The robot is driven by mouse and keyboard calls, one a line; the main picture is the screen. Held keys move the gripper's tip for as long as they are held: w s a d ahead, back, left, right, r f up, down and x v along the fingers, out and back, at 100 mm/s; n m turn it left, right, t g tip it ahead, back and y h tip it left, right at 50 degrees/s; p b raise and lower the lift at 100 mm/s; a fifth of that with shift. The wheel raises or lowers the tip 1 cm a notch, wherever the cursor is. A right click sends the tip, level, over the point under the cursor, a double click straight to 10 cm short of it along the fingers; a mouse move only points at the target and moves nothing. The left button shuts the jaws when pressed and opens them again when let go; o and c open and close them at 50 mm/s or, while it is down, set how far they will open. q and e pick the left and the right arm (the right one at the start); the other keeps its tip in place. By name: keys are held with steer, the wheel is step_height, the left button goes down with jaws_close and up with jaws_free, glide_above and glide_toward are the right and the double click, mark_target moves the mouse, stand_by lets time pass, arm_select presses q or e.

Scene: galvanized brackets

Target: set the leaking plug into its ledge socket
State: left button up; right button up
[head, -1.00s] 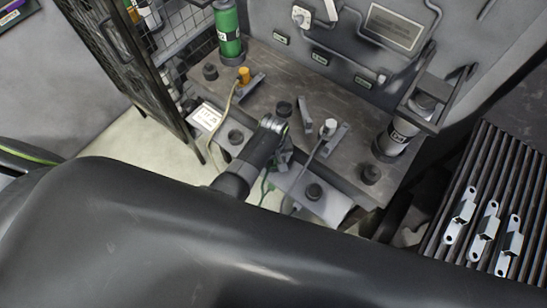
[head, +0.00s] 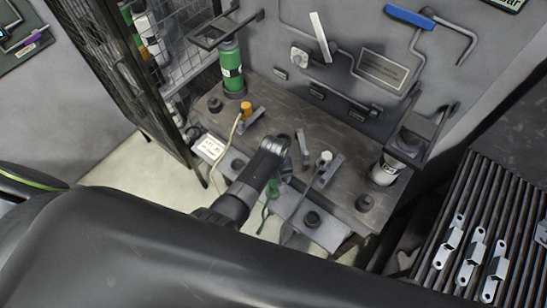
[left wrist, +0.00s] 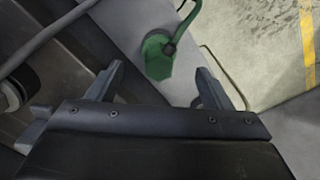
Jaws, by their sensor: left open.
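A green plug (head: 272,188) with a green hose is at the grey front ledge (head: 325,231) of the bench. In the left wrist view the green plug (left wrist: 158,58) lies just ahead of and between the fingertips of my left gripper (left wrist: 162,82), which is open and empty. In the head view my left gripper (head: 282,172) is beside the green plug, partly hidden by its wrist. Black round sockets sit on the ledge, one left (head: 238,165) and one right (head: 312,219). Which plug leaks, I cannot tell. My right gripper is not in view.
An orange plug (head: 246,109) and a pale-topped plug (head: 325,158), both with hoses, stand on the bench beside upright metal plates. A green cylinder (head: 231,70) and a grey canister (head: 386,169) stand at its ends. Metal brackets (head: 470,262) lie on a ribbed rack at right.

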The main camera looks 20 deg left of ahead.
arm_select(q)
step_height(320, 180, up, 3)
steer(key=shift+w, duration=0.1)
steer(key=shift+r, duration=0.35)
step_height(320, 180, up, 7)
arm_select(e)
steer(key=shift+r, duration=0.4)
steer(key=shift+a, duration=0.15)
